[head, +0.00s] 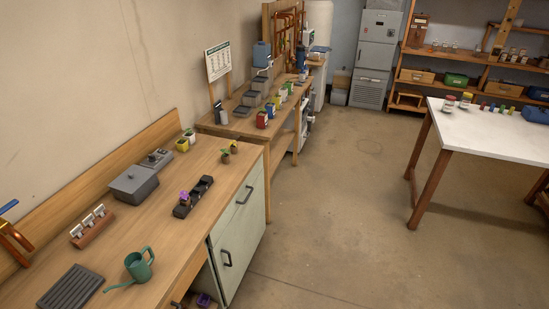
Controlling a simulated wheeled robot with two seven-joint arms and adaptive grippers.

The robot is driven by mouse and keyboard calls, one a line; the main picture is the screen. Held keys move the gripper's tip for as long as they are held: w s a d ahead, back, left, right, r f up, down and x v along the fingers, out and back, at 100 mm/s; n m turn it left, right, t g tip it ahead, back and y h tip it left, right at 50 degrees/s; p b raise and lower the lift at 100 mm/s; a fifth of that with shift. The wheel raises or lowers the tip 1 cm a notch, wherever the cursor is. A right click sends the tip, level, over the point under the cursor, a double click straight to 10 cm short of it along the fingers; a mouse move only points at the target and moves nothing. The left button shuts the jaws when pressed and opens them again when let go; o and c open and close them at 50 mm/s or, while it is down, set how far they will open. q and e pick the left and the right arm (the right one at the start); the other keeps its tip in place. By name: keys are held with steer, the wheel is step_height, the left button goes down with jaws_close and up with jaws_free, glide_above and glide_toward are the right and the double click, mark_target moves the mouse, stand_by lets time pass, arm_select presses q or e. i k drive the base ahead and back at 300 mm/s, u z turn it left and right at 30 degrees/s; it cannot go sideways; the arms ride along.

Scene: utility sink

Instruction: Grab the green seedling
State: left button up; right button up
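A small green seedling (226,156) with a dark root plug stands on the wooden workbench, near its far right corner. A second small plant (234,148), yellowish on top, stands just behind it to the right. A purple-flowered seedling (184,197) sits in the near end of a black cell tray (205,184); the other cells look empty. Neither of my grippers shows in the head view.
The workbench (160,222) also holds a green watering can (139,265), a grey lidded box (133,184), a dark ridged tray (70,287) and yellow and white pots (185,143). A white-topped table (485,130) stands at right. The floor (340,200) between is clear.

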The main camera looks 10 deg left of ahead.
mark_target(225, 157)
steer(key=z, duration=0.25)
steer(key=i, duration=3.15)
steer(key=u, duration=2.8)
